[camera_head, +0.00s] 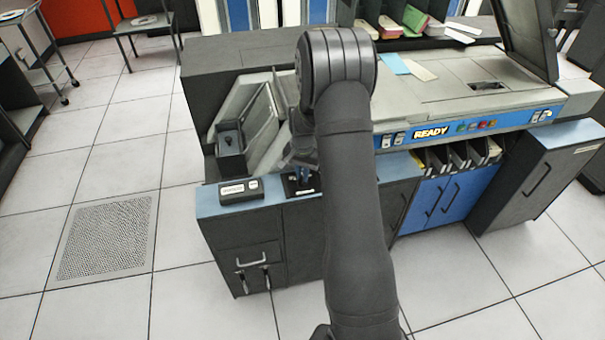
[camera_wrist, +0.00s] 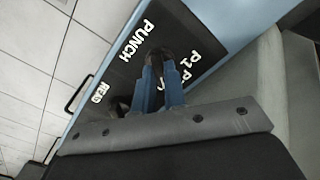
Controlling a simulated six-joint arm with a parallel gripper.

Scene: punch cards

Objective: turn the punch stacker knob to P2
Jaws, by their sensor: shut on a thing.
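The dark control panel (camera_wrist: 122,62) in the wrist view carries the white words PUNCH and READ, with P1 and a partly hidden P2 at right. My gripper (camera_wrist: 160,75) has its two blue fingers over the panel between PUNCH and the P labels. It is shut on the dark punch stacker knob (camera_wrist: 157,57), which shows only in part around the fingertips. Its pointing direction cannot be told. In the head view my gripper (camera_head: 303,180) is low at the panel (camera_head: 304,191) on the machine's blue front ledge; my arm hides much of it.
Another dark knob (camera_wrist: 118,106) sits close by at READ, partly behind my gripper. In the head view a small labelled box (camera_head: 240,189) lies left of the panel, and a slanted card tray (camera_head: 262,130) rises behind.

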